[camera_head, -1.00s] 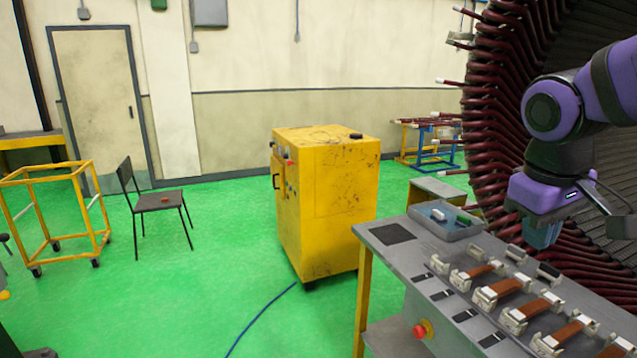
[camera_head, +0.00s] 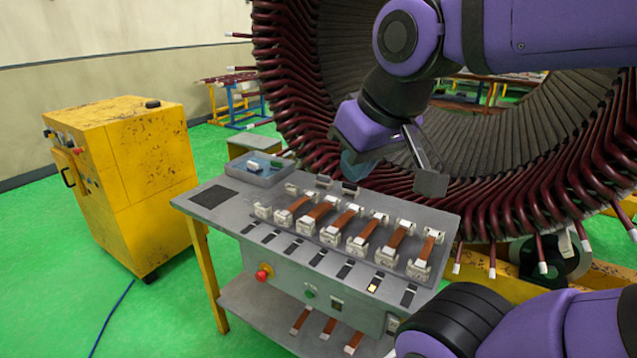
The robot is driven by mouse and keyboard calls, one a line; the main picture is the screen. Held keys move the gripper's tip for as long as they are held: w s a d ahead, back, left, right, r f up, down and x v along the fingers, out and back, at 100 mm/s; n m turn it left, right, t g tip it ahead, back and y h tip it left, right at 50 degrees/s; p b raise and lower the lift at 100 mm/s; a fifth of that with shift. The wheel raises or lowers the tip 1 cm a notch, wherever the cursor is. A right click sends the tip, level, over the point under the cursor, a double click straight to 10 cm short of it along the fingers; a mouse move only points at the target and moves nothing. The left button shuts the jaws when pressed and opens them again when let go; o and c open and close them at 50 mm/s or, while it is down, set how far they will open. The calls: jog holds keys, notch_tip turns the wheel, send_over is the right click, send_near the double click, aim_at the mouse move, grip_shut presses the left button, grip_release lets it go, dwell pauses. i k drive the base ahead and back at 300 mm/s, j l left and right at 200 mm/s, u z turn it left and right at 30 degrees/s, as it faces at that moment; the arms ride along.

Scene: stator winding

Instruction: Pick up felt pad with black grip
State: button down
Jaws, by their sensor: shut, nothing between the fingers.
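My gripper (camera_head: 357,165), with bluish fingertips under a purple wrist, hangs above the back edge of the grey bench (camera_head: 222,223). It looks shut and empty, and is close to two small black-topped pieces (camera_head: 349,188) behind the row of clamps. A grey tray (camera_head: 262,182) at the bench's back left holds a small whitish-blue piece (camera_head: 254,166) and a green piece (camera_head: 277,163). A small black object (camera_head: 152,104) lies on top of the yellow cabinet (camera_head: 155,155). I cannot tell which of these small things is the felt pad with black grip.
Several brown straps in white clamps (camera_head: 342,228) line the bench top. A dark square mat (camera_head: 213,197) lies at its left end. The large stator (camera_head: 290,100) with dark red coil ends rises close behind the bench. Green floor (camera_head: 60,270) is open at the left.

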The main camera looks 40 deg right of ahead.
aim_at(352, 188)
jog(key=z, duration=0.5)
jog(key=i+j+z, duration=0.15)
jog(key=z, duration=0.25)
jog(key=i+j+z, duration=0.15)
jog(key=j+z, duration=0.45)
jog(key=z, duration=0.15)
jog(key=i+j+z, duration=0.1)
jog(key=j+z, duration=0.5)
jog(key=j, duration=1.65)
